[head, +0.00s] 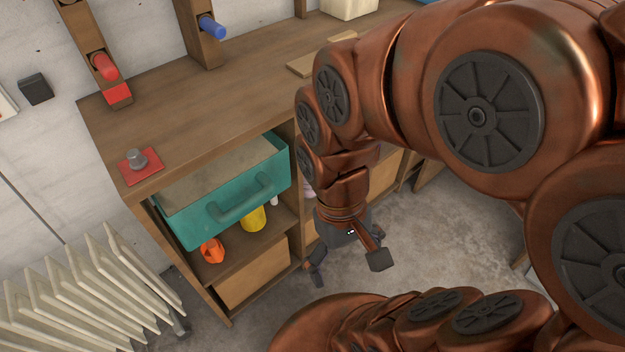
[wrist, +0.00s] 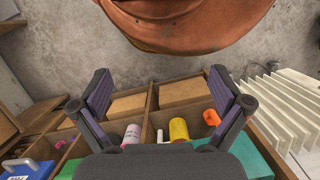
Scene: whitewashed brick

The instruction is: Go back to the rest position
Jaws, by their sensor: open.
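My gripper (head: 347,268) hangs from my copper arm in front of the wooden workbench (head: 250,75), above the concrete floor. Its fingers are spread apart with nothing between them; the wrist view also shows the open gripper (wrist: 160,100). The teal drawer (head: 215,210) with its teal handle is pulled out from under the bench top, left of my gripper. Part of it shows at the lower right of the wrist view (wrist: 252,160).
Shelves below hold an orange object (head: 212,250), a yellow object (head: 254,218) and a pink-and-white cylinder (wrist: 132,134). A grey knob stands on a red pad (head: 150,175). A white radiator (head: 85,290) stands left. Wooden posts carry red (head: 104,66) and blue (head: 212,27) cylinders.

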